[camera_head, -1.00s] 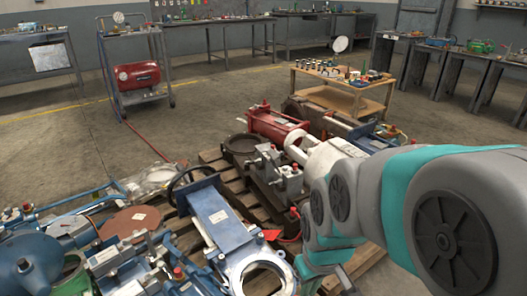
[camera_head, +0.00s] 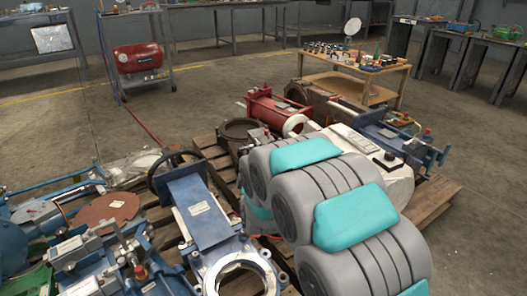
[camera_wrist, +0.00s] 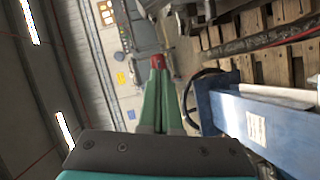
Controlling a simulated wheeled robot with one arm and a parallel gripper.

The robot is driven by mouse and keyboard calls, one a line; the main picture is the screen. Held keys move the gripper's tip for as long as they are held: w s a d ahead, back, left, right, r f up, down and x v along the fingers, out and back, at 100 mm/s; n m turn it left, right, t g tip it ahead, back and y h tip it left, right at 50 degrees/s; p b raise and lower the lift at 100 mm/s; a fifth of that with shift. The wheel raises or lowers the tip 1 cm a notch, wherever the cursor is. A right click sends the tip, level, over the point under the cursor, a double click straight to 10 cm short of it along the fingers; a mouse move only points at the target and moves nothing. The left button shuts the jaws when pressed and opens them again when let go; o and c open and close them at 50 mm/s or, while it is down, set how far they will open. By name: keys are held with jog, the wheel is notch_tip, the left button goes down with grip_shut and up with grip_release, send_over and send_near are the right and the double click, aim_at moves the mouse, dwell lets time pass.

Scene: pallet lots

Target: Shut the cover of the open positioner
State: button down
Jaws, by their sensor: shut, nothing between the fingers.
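My gripper (camera_wrist: 159,100) is in the wrist view, its two green fingers together with nothing between them. A red spot shows at the fingertips; I cannot tell whether it is part of them or lies behind. The fingers are left of a blue gate valve (camera_wrist: 287,138) and its black handwheel; I see no clear contact. In the head view the blue valve (camera_head: 203,212) lies on the pallet, and my arm hides the gripper. I cannot pick out an open positioner or its cover for sure. A white housing (camera_head: 375,150) with dark fittings lies partly behind my arm.
Wooden pallets (camera_head: 433,200) carry crowded valves and actuators, among them a red cylinder (camera_head: 270,112) and a rust-brown disc (camera_head: 106,208). A low wooden table (camera_head: 347,82) with small parts stands behind. A trolley with a red tank (camera_head: 137,57) is at back left. Open floor lies between.

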jog(key=w+d+f+n+t+b, duration=0.1)
jog(key=w+b, duration=0.1)
jog(key=w, duration=1)
jog(key=shift+w+f, duration=0.35)
jog(key=shift+w, duration=0.05)
jog(key=shift+r, duration=0.1)
jog(key=shift+w+d+r+m, duration=0.1)
jog(key=shift+d+r+m, duration=0.15)
jog(key=shift+m, duration=0.15)
